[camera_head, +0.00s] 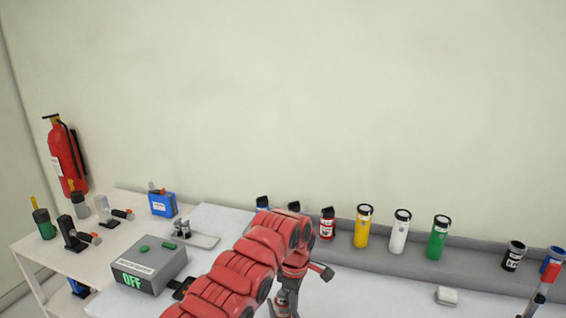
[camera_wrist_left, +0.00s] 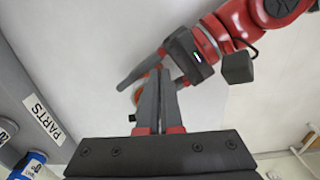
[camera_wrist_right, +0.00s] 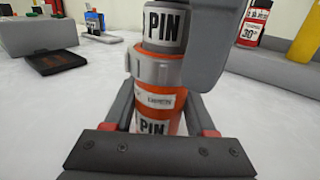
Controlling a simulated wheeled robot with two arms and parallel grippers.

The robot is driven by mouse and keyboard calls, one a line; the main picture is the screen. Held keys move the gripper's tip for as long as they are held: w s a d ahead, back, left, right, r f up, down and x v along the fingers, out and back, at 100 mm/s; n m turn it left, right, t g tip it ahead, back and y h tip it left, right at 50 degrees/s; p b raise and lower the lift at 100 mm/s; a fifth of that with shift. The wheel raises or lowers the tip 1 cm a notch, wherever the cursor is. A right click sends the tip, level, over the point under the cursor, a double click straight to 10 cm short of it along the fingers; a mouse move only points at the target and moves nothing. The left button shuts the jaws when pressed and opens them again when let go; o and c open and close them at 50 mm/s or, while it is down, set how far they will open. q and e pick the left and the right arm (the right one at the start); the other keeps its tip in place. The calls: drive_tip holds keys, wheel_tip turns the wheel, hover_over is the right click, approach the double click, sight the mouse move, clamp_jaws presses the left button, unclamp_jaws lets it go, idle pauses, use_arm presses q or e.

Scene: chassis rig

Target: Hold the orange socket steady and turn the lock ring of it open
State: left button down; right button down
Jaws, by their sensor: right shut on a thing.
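The orange socket (camera_wrist_right: 158,101) stands upright in the right wrist view, with a light grey ring (camera_wrist_right: 150,66) around it and a grey part marked PIN above. My right gripper (camera_wrist_right: 160,110) is shut on the socket's orange body, one finger on each side. In the left wrist view my left gripper (camera_wrist_left: 160,75) has its fingers close together, with nothing visible between them. A bit of orange shows just behind its fingertips.
A grey box reading OFF (camera_head: 150,265) stands left of my arm. Yellow (camera_head: 363,227), white (camera_head: 400,232) and green (camera_head: 437,238) cylinders stand along the back. A white block (camera_head: 447,295) lies at the right. A side table (camera_head: 40,250) holds several tools. The tabletop right of my arm is mostly clear.

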use_arm(q)
wheel_tip(320, 180, up, 6)
idle(0.5)
wheel_tip(320, 180, down, 6)
drive_tip(key=shift+s+d, duration=0.15)
idle(0.7)
